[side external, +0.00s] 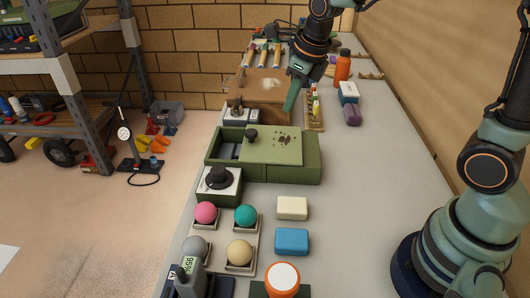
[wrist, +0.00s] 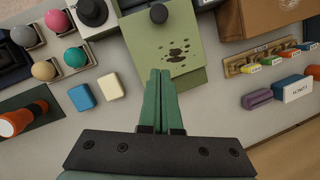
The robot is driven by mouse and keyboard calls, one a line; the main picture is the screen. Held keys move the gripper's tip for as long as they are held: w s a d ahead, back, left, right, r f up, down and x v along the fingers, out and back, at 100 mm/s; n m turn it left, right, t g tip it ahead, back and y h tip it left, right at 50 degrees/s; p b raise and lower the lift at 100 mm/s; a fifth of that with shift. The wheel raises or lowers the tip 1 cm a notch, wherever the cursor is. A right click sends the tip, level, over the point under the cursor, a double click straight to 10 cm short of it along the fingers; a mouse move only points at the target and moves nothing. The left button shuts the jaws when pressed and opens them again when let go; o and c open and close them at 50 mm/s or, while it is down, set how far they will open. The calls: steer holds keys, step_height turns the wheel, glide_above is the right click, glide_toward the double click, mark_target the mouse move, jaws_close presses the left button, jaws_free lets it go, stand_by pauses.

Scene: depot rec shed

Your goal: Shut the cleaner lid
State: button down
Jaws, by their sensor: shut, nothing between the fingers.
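The cleaner is a low green box (side external: 311,165) on the bench in the side view. Its flat, lighter green lid (side external: 285,150) has a black knob (side external: 252,134) and dark spots. The lid covers the middle of the box, and a dark opening (side external: 229,142) shows at the left. The wrist view shows the lid (wrist: 190,72) and knob (wrist: 158,13) beyond the fingertips. My gripper (side external: 288,108) is shut and empty, pointing down near the far side of the box. Its fingers lie together in the wrist view (wrist: 160,73); whether they touch the lid is unclear.
A black-knobbed box (side external: 230,192) and a tray of coloured balls (side external: 220,237) stand in front. A cream block (side external: 292,208) and blue block (side external: 291,242) lie nearby.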

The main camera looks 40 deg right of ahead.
glide_toward(246, 145)
steer(key=shift+m, duration=0.4)
steer(key=s+d+f, duration=0.1)
steer(key=s+d, duration=0.1)
steer(key=s+d+f, duration=0.2)
steer(key=shift+d+f, duration=0.1)
steer(key=shift+d, duration=0.05)
steer(key=w, duration=0.1)
steer(key=w+a, duration=0.1)
steer(key=shift+w+f, duration=0.35)
steer(key=shift+w+a+f, duration=0.1)
steer(key=shift+w, duration=0.45)
steer(key=shift+w+a, duration=1.75)
steer(key=shift+s, duration=0.1)
